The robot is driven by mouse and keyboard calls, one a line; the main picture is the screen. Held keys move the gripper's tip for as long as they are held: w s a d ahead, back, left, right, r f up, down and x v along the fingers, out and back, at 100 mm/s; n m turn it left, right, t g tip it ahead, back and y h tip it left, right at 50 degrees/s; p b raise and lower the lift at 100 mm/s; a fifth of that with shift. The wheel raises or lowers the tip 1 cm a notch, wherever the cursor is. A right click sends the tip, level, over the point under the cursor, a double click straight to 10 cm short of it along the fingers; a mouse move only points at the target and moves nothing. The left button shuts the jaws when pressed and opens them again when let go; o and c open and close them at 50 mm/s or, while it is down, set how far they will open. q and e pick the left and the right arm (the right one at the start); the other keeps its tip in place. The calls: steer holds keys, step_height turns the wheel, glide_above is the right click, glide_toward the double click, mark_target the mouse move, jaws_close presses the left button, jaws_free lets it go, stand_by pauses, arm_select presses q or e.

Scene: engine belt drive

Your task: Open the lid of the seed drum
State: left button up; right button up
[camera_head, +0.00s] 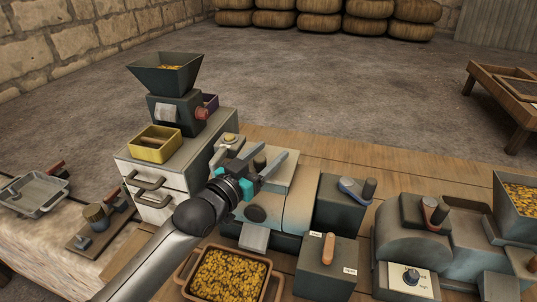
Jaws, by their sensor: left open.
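A cream and dark grey machine with a rounded cover (300,208) stands on the wooden table in the middle; I take it for the seed drum. My left gripper (270,158) is over its left part, with teal finger mounts and long grey fingers spread apart and nothing between them. The gripper and forearm hide part of the machine's left side. No raised lid shows, and the lid's edge is not clear. My right gripper is not in view.
A tray of yellow seeds (230,275) stands in front. A dark box with a crank (345,205) and a box with an orange-brown lever (327,262) are on the right. A hopper mill (165,75) and yellow bin (155,143) stand on a drawer cabinet (150,185) at left.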

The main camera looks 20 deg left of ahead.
arm_select(q)
steer(key=shift+w+d, duration=0.1)
steer(key=shift+w, duration=0.1)
steer(key=shift+c, duration=0.2)
jaws_close()
stand_by(1.2)
